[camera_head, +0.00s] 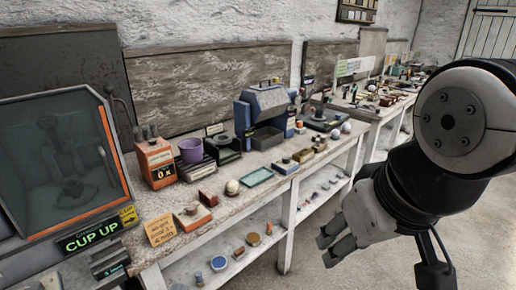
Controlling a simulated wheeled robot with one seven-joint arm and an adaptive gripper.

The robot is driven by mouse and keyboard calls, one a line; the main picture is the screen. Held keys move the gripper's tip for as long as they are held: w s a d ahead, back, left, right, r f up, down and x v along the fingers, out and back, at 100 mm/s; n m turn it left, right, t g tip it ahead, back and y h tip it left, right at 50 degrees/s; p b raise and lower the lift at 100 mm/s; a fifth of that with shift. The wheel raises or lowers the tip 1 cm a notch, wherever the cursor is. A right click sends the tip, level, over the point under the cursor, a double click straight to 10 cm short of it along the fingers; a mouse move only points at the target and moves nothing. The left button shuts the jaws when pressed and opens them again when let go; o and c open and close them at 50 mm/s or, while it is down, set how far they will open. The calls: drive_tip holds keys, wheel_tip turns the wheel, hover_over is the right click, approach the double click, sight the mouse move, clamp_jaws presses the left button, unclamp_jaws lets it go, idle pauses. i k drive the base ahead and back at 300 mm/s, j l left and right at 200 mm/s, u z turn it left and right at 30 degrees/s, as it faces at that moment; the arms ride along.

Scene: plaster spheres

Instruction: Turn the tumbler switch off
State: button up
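My gripper (334,241) hangs at the right over the floor, in front of the workbench and apart from it. Nothing shows between its fingers, but their gap is not clear from this angle. I cannot tell for sure which thing is the tumbler switch. A blue machine (265,101) stands on the bench. Small boxes that may carry switches sit in front: a dark box with a blue top (285,165) and an orange-red block with a pale top piece (192,215). Their switch positions are too small to read.
The workbench (221,212) runs from left to far right. A glass-fronted cabinet (60,160) is at left. Floor at the lower right is clear.

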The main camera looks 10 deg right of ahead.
sight(286, 160)
drive_tip(key=z, duration=0.25)
drive_tip(key=i+l, duration=0.1)
drive_tip(key=i, duration=0.55)
drive_tip(key=i+l, duration=0.15)
drive_tip(key=i, duration=0.45)
drive_tip(key=j+u, duration=0.05)
